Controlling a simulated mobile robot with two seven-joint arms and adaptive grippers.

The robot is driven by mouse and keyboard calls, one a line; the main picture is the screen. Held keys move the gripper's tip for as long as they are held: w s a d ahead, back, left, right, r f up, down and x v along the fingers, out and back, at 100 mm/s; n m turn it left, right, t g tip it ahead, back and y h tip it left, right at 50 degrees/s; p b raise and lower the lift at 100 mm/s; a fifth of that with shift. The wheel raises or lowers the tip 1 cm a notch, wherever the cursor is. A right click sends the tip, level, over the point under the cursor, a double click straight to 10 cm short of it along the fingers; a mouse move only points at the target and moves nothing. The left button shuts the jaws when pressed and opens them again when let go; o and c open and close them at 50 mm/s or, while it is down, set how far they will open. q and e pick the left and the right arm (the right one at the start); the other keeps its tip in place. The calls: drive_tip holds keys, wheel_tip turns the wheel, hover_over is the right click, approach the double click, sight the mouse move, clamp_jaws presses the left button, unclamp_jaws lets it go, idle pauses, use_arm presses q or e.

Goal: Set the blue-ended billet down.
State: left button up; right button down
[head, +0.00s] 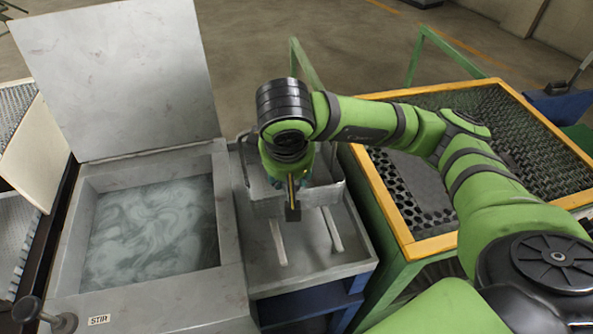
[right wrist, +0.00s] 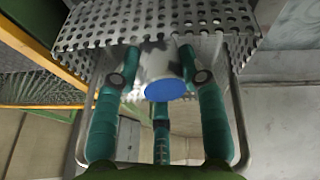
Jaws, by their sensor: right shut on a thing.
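My right gripper (head: 287,172) points down over a grey metal basket (head: 262,207) in the head view, its fingers mostly hidden by the arm. In the right wrist view the teal fingers of this gripper (right wrist: 158,82) are closed around a grey metal billet with a blue end (right wrist: 152,90). The blue end faces the camera. A perforated metal surface (right wrist: 100,30) lies beyond the billet; I cannot tell whether the billet touches it. The billet cannot be made out in the head view. My left gripper is not in view.
Left of the basket is a tank of swirling liquid (head: 150,225) with its lid (head: 120,80) raised. The basket stands on a metal tray (head: 345,250). At right is a green stand with a yellow-framed mesh top (head: 490,125). A wire handle (right wrist: 238,125) loops around the fingers.

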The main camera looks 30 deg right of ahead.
drive_tip(key=shift+w+d+r+y+p, duration=0.15)
drive_tip(key=shift+d+y+p, duration=0.25)
drive_tip(key=shift+d+y, duration=0.25)
drive_tip(key=shift+w+d+r+g+y+p, duration=0.15)
drive_tip(key=shift+d+g+y+p, duration=0.15)
drive_tip(key=shift+g+y+p, duration=0.15)
drive_tip(key=shift+f, duration=0.85)
drive_tip(key=shift+a, duration=0.1)
drive_tip(key=shift+f, duration=0.15)
drive_tip(key=shift+f+b, duration=0.55)
drive_tip(key=shift+b, duration=0.2)
